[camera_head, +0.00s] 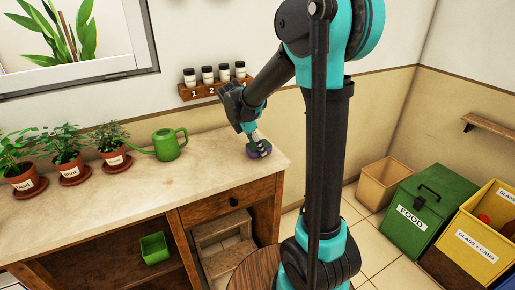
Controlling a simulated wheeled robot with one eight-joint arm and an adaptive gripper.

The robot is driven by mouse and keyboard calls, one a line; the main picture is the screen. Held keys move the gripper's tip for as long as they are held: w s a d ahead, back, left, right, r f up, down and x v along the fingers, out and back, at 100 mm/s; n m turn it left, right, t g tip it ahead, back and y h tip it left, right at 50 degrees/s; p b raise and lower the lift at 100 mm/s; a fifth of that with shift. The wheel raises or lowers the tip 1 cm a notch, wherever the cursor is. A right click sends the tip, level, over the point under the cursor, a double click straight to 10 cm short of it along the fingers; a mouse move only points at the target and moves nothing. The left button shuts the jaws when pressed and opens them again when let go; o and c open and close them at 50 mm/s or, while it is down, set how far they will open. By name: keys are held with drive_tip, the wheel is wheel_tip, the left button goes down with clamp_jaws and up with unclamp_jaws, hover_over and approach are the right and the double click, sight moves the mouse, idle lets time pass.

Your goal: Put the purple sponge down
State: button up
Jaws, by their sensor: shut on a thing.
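My gripper (259,146) reaches down from above and is shut on the sponge. Its dark fingers cover part of the sponge's top. The sponge is at or very near the counter surface; I cannot tell whether it touches.
A green watering can (168,145) and several potted plants (112,143) stand left of the sponge. A spice rack (214,84) hangs on the wall above. Bare counter lies in front. The counter's right edge is close. Bins (428,208) stand on the floor at right.

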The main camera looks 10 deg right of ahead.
drive_tip(key=shift+f, duration=0.4)
drive_tip(key=o, duration=1.3)
drive_tip(key=shift+f, duration=0.15)
